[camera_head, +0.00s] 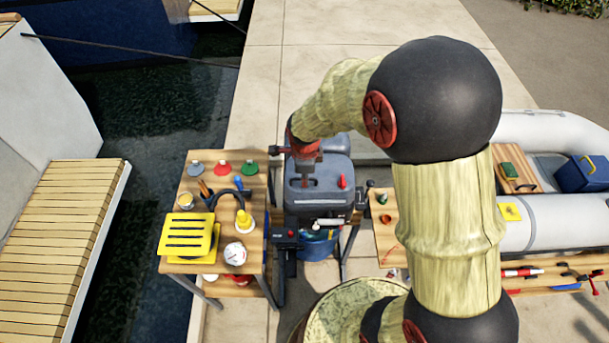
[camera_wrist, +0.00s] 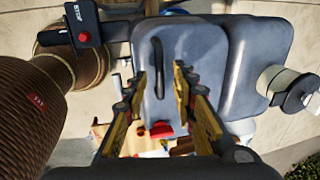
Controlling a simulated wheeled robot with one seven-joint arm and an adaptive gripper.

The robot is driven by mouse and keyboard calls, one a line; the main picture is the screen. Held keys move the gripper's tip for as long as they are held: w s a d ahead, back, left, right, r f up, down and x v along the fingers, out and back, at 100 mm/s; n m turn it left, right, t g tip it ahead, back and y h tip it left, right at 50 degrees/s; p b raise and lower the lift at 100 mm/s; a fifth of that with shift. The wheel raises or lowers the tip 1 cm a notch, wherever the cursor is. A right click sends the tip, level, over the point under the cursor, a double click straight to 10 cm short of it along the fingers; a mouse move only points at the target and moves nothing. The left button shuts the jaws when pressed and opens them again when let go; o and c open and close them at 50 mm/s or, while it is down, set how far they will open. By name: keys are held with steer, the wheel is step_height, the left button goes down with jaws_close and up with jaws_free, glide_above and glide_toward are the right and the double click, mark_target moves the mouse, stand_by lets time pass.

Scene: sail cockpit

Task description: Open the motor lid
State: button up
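The grey outboard motor (camera_head: 322,202) stands upright between two wooden tables in the head view, with its lid on. In the wrist view, the grey lid (camera_wrist: 198,70) fills the middle and has a long dark slot or handle (camera_wrist: 158,65). A red knob (camera_wrist: 162,130) sits on the motor. It also shows in the head view (camera_head: 343,181). My gripper (camera_wrist: 160,72) points down over the lid, its yellow-and-black fingers apart on either side of the slot. Nothing is between them. I cannot tell whether the fingertips touch the lid.
The left table (camera_head: 258,187) holds a yellow slotted box (camera_head: 187,236), a gauge (camera_head: 235,253) and several small items. The right table (camera_head: 386,250) stands close to the motor.

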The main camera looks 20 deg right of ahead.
steer(key=shift+f, duration=0.1)
steer(key=shift+c, duration=1)
jaws_close()
